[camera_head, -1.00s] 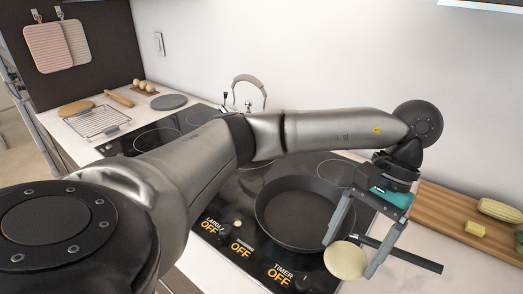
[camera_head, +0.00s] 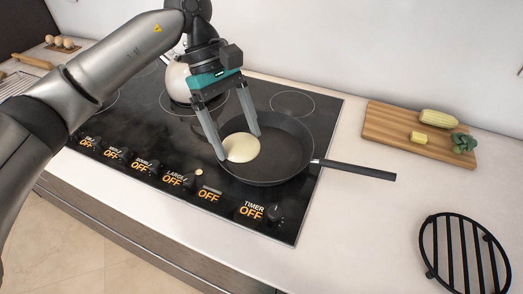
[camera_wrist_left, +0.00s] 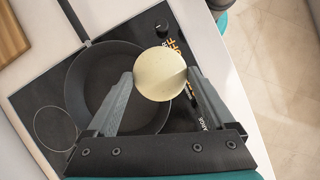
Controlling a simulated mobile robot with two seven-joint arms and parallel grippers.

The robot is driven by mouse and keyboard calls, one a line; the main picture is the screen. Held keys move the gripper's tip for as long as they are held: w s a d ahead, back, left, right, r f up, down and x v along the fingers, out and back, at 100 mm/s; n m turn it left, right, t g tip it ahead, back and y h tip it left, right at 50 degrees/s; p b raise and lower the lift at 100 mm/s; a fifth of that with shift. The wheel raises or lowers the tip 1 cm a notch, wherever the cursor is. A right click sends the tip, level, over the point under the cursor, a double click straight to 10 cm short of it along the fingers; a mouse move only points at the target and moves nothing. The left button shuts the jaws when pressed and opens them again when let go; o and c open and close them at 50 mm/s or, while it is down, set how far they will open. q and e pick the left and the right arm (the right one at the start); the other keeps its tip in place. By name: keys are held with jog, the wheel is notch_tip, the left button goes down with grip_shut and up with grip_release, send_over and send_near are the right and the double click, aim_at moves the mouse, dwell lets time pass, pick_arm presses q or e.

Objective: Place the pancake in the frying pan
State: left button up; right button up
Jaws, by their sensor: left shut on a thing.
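The pancake (camera_head: 243,148) is a pale, round, flat disc. My left gripper (camera_head: 240,146) is shut on it, with one finger at each side. In the head view it shows over the left part of the black frying pan (camera_head: 285,155). In the left wrist view the pancake (camera_wrist_left: 160,74) sits between the fingertips and overlaps the edge of the pan (camera_wrist_left: 98,88). It looks held above the pan, but the exact height is hard to tell. The pan is otherwise empty and rests on the stovetop, its handle (camera_head: 355,170) pointing right. My right gripper is not in view.
A kettle (camera_head: 178,82) stands behind the gripper on the black stovetop (camera_head: 200,210). A cutting board (camera_head: 385,140) with corn and other vegetables lies at the right. A black round trivet (camera_head: 465,258) lies at the front right. Counter between them is clear.

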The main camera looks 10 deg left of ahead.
pick_arm(q)
jog(key=w+d+r+n+t, duration=0.25)
jog(key=w+n+t, duration=0.2)
jog(key=n, duration=0.45)
notch_tip(320, 180, up, 6)
jog(key=n+t+y, duration=0.2)
jog(key=n+t, duration=0.1)
jog(key=n, duration=0.8)
send_over(265, 151)
jog(key=s, duration=0.2)
jog(key=shift+g, duration=0.25)
jog(key=f, duration=0.6)
jog(key=f+b, duration=0.1)
jog(key=f, duration=0.6)
jog(key=f+b, duration=0.1)
jog(key=f, duration=0.6)
jog(key=shift+w+a+f, duration=0.15)
jog(key=shift+w+a, duration=0.15)
jog(key=shift+f, duration=0.1)
jog(key=o, duration=1.1)
jog(key=p+v, duration=0.1)
jog(key=v, duration=1.1)
